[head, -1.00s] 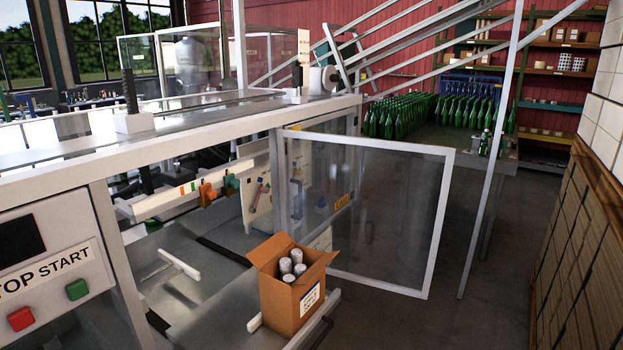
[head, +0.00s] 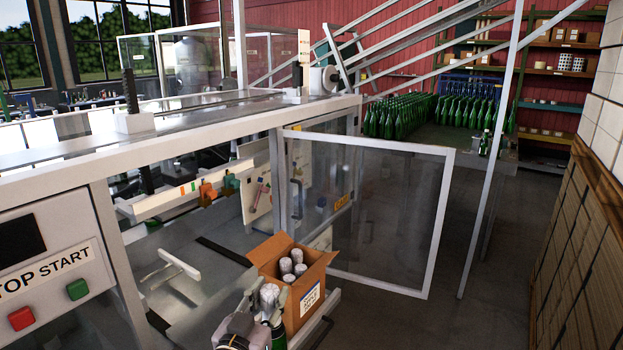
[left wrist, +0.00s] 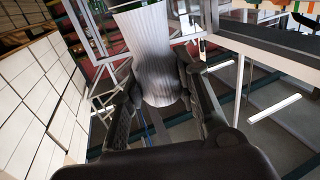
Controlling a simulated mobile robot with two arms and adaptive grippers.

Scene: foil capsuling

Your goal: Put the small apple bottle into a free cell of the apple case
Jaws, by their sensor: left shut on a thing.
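The case is an open cardboard box (head: 307,295) with raised flaps and a label on its front; several silver foil-topped bottles (head: 287,267) stand inside. Its cell dividers and free cells cannot be made out. My left gripper (head: 262,314) is at the bottom of the head view, just in front of the case and to its left. It is shut on a bottle with a silver foil top (head: 269,295). Some green glass shows below the foil. In the left wrist view the silver foil (left wrist: 153,50) rises between the two dark fingers (left wrist: 158,82). My right gripper is not in view.
The case sits on a metal ledge (head: 322,330) beside an open clear door (head: 375,215) with a metal frame. A white bar (head: 178,262) stands left of the case. A panel with red and green buttons (head: 50,290) is at the left. Many green bottles stand farther back.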

